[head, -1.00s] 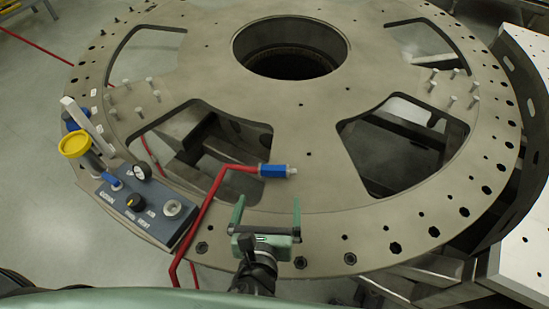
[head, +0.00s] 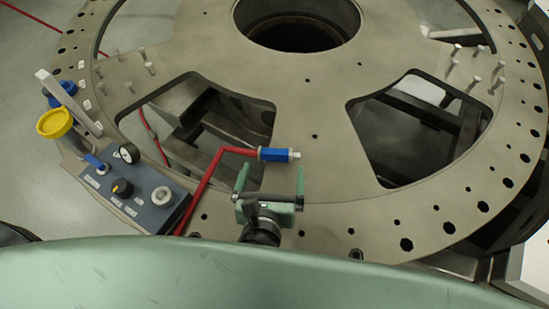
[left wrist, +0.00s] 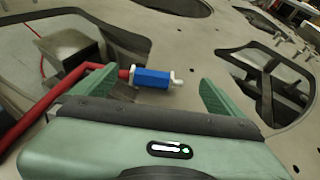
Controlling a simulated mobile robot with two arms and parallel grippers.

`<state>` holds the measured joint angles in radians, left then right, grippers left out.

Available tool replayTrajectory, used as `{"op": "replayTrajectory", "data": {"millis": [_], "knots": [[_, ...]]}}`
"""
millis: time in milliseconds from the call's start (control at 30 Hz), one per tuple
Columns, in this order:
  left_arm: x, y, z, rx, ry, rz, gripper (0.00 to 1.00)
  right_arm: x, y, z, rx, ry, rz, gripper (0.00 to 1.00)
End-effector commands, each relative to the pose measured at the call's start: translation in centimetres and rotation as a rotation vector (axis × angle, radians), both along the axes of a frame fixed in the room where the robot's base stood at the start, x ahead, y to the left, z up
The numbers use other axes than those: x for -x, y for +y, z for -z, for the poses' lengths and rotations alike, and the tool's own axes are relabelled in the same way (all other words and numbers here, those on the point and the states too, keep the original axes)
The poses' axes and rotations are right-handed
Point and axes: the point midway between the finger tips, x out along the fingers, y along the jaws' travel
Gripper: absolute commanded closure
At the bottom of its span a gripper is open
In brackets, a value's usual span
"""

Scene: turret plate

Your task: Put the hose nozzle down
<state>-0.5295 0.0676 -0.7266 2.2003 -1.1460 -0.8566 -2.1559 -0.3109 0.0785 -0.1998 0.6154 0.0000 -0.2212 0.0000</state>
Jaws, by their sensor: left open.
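The hose nozzle (head: 279,154) is blue with a pale metal tip and sits on the end of a red hose (head: 209,180). It lies on the grey turret plate (head: 330,105), right of the left cutout. My left gripper (head: 270,180) is open and empty, just in front of the nozzle, its two green fingers pointing towards it. In the left wrist view the nozzle (left wrist: 153,78) shows beyond and between the fingers, apart from the right one. I cannot tell whether the left finger touches the hose. My right gripper is not in view.
A control box (head: 137,190) with a gauge and knobs stands at the plate's left edge, beside a yellow cup (head: 54,123). Large cutouts open left and right of the nozzle. Several upright bolts (head: 476,67) stand at the upper right. The plate around the nozzle is flat.

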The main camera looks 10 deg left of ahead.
Motion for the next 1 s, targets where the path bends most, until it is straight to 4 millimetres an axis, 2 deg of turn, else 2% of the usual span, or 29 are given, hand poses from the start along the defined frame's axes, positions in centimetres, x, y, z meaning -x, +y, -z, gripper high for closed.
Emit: {"op": "replayTrajectory", "data": {"millis": [33,100,300,467,1000], "knots": [[0.0,0.0,1.7,0.0,0.0,0.0,0.0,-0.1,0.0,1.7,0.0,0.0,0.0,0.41],[0.0,0.0,2.9,0.0,0.0,0.0,0.0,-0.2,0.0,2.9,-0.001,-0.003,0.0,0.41],[0.0,0.0,5.3,0.0,-0.001,0.0,0.0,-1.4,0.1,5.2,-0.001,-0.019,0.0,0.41],[-0.9,0.0,5.5,-0.001,-0.002,-0.001,0.0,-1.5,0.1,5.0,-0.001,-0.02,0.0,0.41],[-6.9,0.5,8.3,0.0,0.0,0.0,0.0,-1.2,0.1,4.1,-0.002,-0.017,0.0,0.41]]}}
